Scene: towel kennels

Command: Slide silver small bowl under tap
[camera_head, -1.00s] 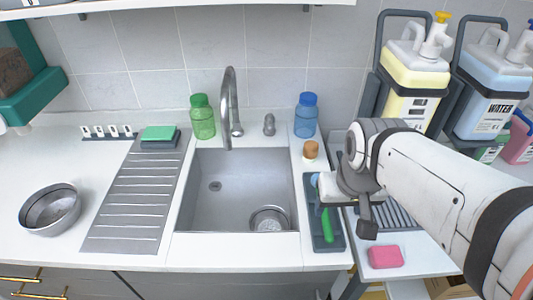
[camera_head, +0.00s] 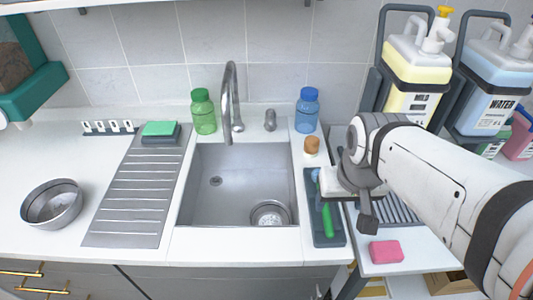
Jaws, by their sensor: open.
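A silver small bowl (camera_head: 52,204) stands upright on the white counter at the far left, left of the ribbed grey drainboard. The tap (camera_head: 230,105) is a tall curved metal spout behind the sink (camera_head: 235,190), with its outlet over the sink's back edge. My gripper (camera_head: 367,218) is at the right, over the area between the dark tray and the side table, far from the bowl. It is open, and I see nothing held in it; its fingers are partly hidden by the wrist.
The drainboard (camera_head: 135,200) lies between bowl and sink, with a green sponge (camera_head: 160,128) at its back. Green (camera_head: 203,112) and blue (camera_head: 307,110) bottles flank the tap. A dark tray (camera_head: 325,235) holds a green brush. A pink sponge (camera_head: 386,251) lies right. Counter around the bowl is clear.

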